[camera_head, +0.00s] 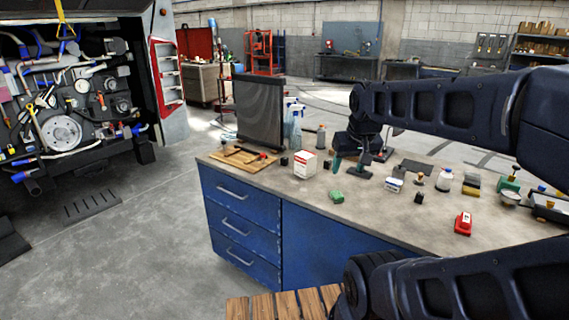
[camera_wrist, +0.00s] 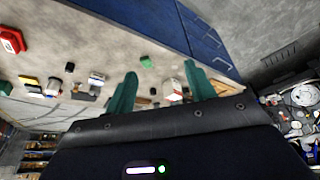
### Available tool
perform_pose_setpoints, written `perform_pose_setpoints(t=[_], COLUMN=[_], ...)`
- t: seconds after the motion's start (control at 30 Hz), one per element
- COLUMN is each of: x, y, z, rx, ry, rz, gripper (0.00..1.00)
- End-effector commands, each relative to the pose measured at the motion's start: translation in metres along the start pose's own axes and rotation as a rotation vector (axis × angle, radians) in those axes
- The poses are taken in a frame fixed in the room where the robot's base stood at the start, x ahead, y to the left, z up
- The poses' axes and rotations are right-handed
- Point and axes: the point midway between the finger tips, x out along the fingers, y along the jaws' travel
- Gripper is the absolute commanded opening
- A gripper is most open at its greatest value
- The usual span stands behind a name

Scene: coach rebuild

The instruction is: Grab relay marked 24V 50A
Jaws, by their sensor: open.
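No marking 24V 50A can be read in either view, so I cannot tell which item is the relay. A small black cube (camera_head: 418,197) sits on the workbench right of my gripper; it also shows in the wrist view (camera_wrist: 70,67). Another small dark block (camera_head: 284,161) lies beside the white and red box (camera_head: 305,164). My gripper (camera_head: 350,165) is over the middle of the bench, its green fingers apart and nothing held between them. In the wrist view, the fingers (camera_wrist: 160,78) point toward the bench, with the white and red box (camera_wrist: 172,88) seen beyond the gap.
The workbench (camera_head: 380,218) carries a green block (camera_head: 337,197), a red item (camera_head: 463,223), a white battery-like box (camera_head: 394,185), a white bottle (camera_head: 444,180) and a wooden tray (camera_head: 243,158). A dark upright screen (camera_head: 260,112) stands at the back left. The bench's front strip is mostly clear.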

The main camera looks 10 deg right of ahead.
Motion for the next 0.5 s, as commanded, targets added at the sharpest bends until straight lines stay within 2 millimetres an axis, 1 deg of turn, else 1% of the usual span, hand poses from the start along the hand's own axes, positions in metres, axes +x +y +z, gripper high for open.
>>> perform_pose_setpoints(t=[0.07, 0.17, 0.27, 0.37, 0.5], x=[0.0, -0.001, -0.002, -0.003, -0.002], y=[0.0, 0.0, -0.001, -0.001, -0.003], z=[0.0, -0.006, -0.021, -0.047, -0.088], rx=[-0.001, -0.02, -0.075, -0.171, -0.328], ry=[0.0, -0.003, -0.012, -0.026, -0.048], rz=[0.0, 0.001, 0.005, 0.009, 0.014], gripper=[0.55, 0.55, 0.55, 0.55, 0.55])
